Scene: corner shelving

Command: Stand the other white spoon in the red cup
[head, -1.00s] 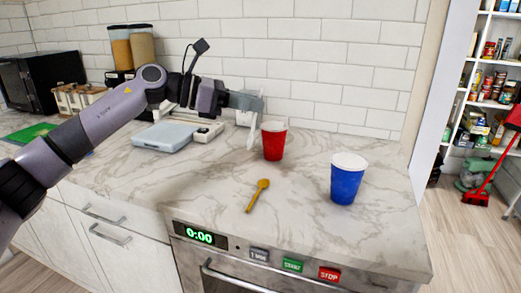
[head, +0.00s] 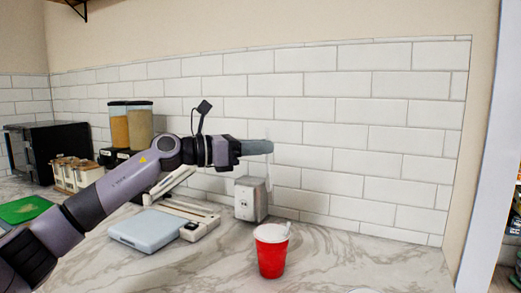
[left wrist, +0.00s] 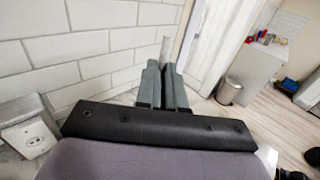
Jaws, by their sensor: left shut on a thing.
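The red cup (head: 272,255) stands upright on the marble counter in the lower middle of the head view. A small pale bit shows at its rim, too small to name surely. My left gripper (head: 268,147) is shut, high above the cup and near the tiled wall. It holds a white spoon, hard to make out against the white tiles in the head view. In the left wrist view the spoon (left wrist: 165,50) sticks out beyond the closed fingers (left wrist: 162,75). The cup is not seen in the wrist view. My right gripper is not in view.
A grey metal box (head: 250,199) stands behind the cup by the wall. A pale blue scale-like device (head: 146,230) lies to the left. A jar rack (head: 75,174) and a black microwave (head: 30,150) are further left. The counter right of the cup is largely clear.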

